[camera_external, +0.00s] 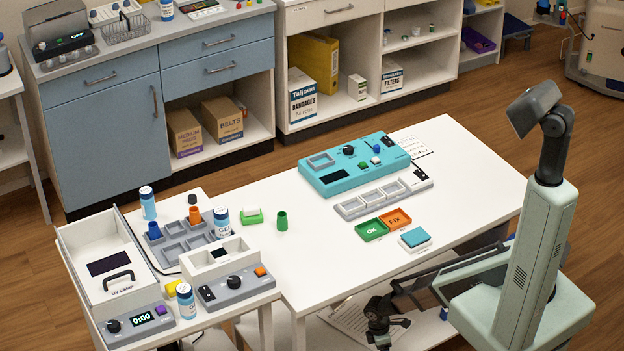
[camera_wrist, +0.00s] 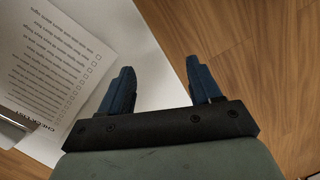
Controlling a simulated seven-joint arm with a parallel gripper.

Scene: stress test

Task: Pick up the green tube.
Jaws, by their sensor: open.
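The green tube (camera_external: 282,222) stands upright on the white table (camera_external: 470,165), left of centre, in the external view. My gripper (camera_external: 380,335) is low at the table's front edge in the external view, well to the right of and nearer the camera than the tube. In the wrist view, my gripper's (camera_wrist: 160,68) two blue fingers are wide apart with nothing between them. The green tube is not in the wrist view.
A green-and-white block (camera_external: 252,216) lies left of the tube. A grey rack (camera_external: 185,233) with tubes and bottles stands further left. A teal device (camera_external: 345,165) and green (camera_external: 371,230) and orange trays are to the right. A checklist sheet (camera_wrist: 50,60) lies below my gripper.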

